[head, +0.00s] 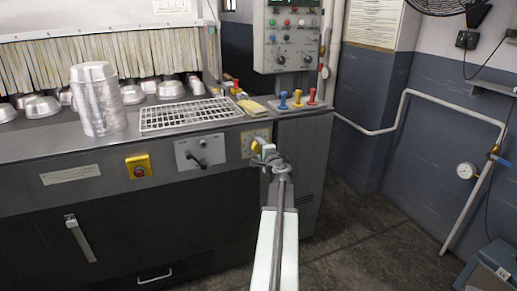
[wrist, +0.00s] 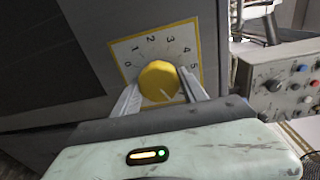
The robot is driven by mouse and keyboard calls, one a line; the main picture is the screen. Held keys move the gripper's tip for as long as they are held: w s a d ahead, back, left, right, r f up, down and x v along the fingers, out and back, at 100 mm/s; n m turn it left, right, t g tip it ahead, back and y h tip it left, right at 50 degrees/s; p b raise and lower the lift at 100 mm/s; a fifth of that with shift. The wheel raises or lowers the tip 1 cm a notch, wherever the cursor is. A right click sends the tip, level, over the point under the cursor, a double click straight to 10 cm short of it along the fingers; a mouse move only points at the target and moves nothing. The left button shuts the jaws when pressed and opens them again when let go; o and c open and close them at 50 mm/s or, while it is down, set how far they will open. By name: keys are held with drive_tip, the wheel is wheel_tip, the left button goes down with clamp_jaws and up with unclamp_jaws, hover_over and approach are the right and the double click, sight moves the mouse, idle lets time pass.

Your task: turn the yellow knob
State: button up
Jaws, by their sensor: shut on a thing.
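The yellow knob (wrist: 157,77) is round and sits on a pale dial plate (wrist: 121,46) with a yellow border and the numbers 0 to 5. A thin pale line on the knob's face slants toward the lower right. My gripper (wrist: 158,86) has one finger on each side of the knob and is shut on it. In the head view the knob (head: 256,145) shows at the right end of the machine's front panel, partly covered by my gripper (head: 262,150). Most of the dial plate (head: 247,137) is hidden there.
A wire rack (head: 190,114), stacked pans (head: 98,100) and several loose pans are on top. A control box (head: 286,36) hangs behind.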

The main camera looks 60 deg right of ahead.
drive_tip(key=m, duration=0.4)
drive_tip(key=shift+f+y, duration=0.1)
drive_tip(key=shift+y, duration=0.3)
drive_tip(key=shift+m, duration=0.3)
drive_tip(key=shift+a, duration=0.1)
drive_tip(key=o, duration=1.3)
drive_tip(key=shift+w+f, duration=0.1)
drive_tip(key=v, duration=0.7)
drive_tip(key=shift+s+a+p, duration=0.15)
drive_tip(key=shift+s+p, duration=0.2)
